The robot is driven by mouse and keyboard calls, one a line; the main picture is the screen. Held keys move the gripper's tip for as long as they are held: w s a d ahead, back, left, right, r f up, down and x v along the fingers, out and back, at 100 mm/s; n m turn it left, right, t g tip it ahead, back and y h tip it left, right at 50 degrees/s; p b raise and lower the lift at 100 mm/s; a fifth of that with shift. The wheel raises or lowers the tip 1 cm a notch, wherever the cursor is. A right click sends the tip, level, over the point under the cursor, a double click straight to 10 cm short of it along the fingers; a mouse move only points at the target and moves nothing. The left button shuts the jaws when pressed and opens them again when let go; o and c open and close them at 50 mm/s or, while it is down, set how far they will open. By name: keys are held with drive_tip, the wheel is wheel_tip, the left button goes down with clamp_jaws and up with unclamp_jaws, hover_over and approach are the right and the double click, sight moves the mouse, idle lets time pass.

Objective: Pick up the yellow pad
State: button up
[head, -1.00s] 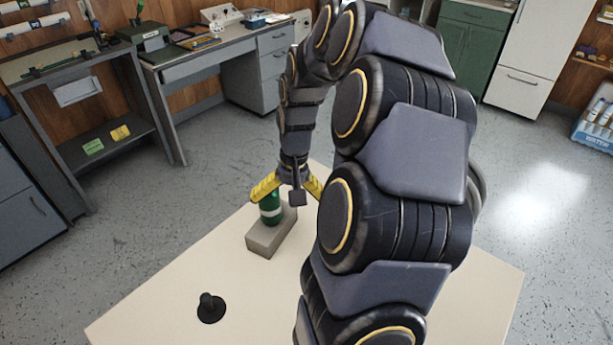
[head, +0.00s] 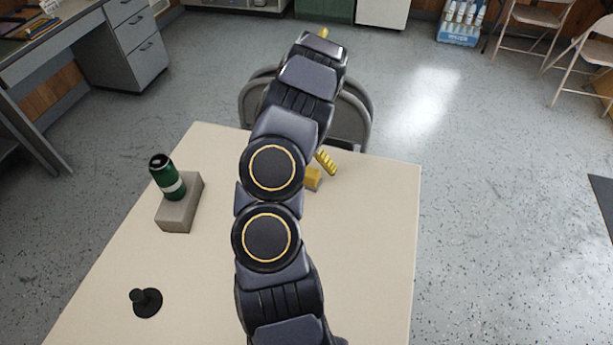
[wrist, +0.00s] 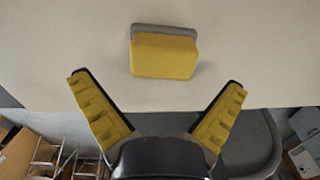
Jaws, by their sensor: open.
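The yellow pad (wrist: 163,56) is a small yellow block with a grey layer along one side. It lies on the tabletop in the wrist view, in front of my gripper (wrist: 157,83) and centred near the gap between the fingers. My gripper is open, its two yellow ribbed fingers spread wider than the pad, with nothing between them. In the head view the pad (head: 313,179) shows partly beside my arm, which hides the rest. One yellow finger (head: 326,161) shows just beyond it; the other is hidden.
A green can (head: 169,178) with a pale band stands on a grey block (head: 175,214) at the table's left. A black knobbed piece (head: 146,301) lies nearer. A dark chair (head: 360,110) stands at the far edge. The table's (head: 375,260) right front is clear.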

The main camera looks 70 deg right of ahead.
drive_tip(key=f, duration=0.3)
drive_tip(key=shift+w+a+f, duration=0.15)
drive_tip(key=shift+a+f, duration=0.1)
drive_tip(key=shift+f, duration=0.15)
drive_tip(key=c, duration=1.1)
drive_tip(key=shift+r, duration=0.15)
